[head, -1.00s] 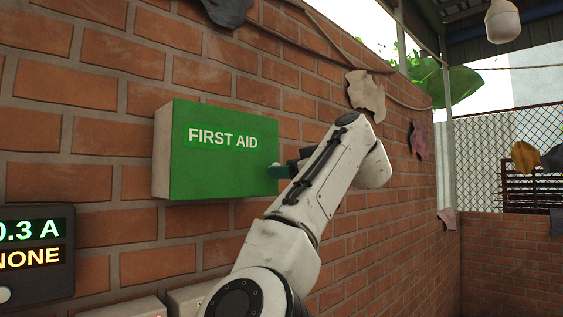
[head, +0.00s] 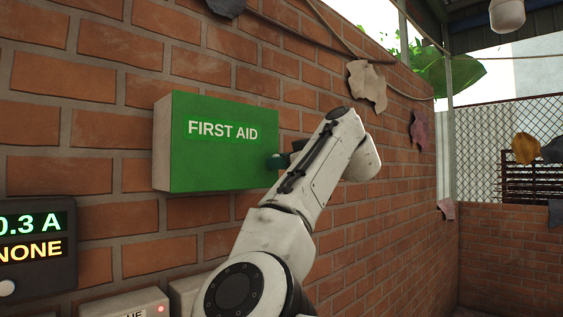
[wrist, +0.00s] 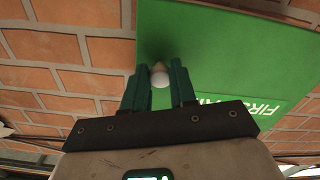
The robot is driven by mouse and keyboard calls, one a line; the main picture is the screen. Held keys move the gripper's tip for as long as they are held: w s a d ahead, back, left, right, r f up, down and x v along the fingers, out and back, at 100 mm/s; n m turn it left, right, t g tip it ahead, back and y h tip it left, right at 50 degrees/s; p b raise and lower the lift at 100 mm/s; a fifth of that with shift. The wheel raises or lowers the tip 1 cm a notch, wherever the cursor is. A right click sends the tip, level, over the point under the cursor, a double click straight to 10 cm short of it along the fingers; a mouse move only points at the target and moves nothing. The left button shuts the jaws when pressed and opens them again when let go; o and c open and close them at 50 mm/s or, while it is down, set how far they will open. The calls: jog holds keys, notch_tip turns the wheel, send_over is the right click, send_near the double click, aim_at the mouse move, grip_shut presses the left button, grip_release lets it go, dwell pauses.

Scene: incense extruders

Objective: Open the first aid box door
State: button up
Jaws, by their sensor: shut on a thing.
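The first aid box (head: 161,145) is a pale box on the brick wall, with a green door (head: 215,165) lettered FIRST AID. No gap shows around the door in the head view. The door (wrist: 225,45) fills much of the wrist view, with its lettering at the right. A small white knob (wrist: 159,76) sits on the door between the dark green fingers of my gripper (wrist: 160,84), which is shut on it. In the head view my gripper (head: 275,161) is at the door's right edge, and the knob is hidden.
A dark display panel (head: 38,250) is on the wall at lower left. Pale boxes (head: 130,305) sit below the first aid box. A cable (head: 345,45) and torn scraps (head: 367,86) hang on the wall.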

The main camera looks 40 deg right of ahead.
grip_shut()
jog(key=shift+s+f, duration=0.1)
jog(key=shift+s, duration=0.05)
